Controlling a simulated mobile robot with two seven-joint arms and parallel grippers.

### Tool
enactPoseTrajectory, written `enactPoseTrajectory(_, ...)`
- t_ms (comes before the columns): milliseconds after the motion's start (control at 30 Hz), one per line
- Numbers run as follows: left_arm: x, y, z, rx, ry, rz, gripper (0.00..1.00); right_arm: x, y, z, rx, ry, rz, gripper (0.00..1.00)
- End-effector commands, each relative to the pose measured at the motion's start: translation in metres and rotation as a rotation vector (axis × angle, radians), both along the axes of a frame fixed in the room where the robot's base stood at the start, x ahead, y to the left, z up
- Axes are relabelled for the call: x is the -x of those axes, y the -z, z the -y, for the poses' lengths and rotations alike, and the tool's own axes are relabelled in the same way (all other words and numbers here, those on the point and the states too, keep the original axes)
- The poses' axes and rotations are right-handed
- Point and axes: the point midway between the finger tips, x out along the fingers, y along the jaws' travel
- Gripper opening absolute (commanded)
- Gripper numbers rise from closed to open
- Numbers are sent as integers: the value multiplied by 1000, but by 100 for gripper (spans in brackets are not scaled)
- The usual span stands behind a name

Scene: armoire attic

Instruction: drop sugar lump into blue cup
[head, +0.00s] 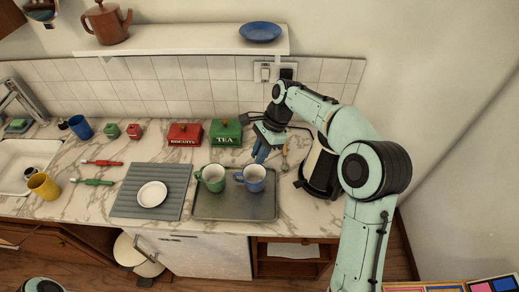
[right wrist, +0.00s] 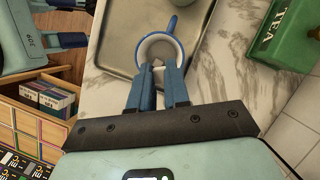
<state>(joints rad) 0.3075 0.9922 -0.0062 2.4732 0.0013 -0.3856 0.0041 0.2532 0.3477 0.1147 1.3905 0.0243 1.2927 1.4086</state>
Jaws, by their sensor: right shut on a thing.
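The blue cup (head: 251,178) stands upright on the grey tray (head: 225,212), right of the green cup (head: 212,178). My right gripper (head: 262,156) is just behind and above the blue cup, pointing down. In the right wrist view its fingers (right wrist: 159,80) are shut on a small pale lump, the sugar lump (right wrist: 158,63), mostly hidden between the tips. There the lump overlaps the near part of the blue cup's opening (right wrist: 160,43); its height above the rim is unclear. My left gripper (right wrist: 68,22) shows in that view, fingers apart and empty, away from the cup.
The green TEA box (head: 226,133) and red biscuit box (head: 185,134) stand behind the tray. A dark-handled pot (head: 318,170) stands close to the right of my right gripper. A white saucer (head: 152,194) lies on the ridged grey mat (head: 120,205) at the left.

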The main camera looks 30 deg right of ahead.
Motion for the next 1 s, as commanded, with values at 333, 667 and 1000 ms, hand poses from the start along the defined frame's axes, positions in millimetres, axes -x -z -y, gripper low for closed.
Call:
enactPoseTrajectory(333, -1, -1, 0, 1, 1, 2, 43, -1, -1, 0, 0, 0, 3, 46)
enactPoseTrajectory(667, -2, -2, 0, 0, 0, 2, 43, -1, -4, 1, 0, 0, 3, 46)
enactPoseTrajectory(1000, -19, -20, 0, 0, 0, 22, 43, -2, -62, 23, 1, 3, 10, 46)
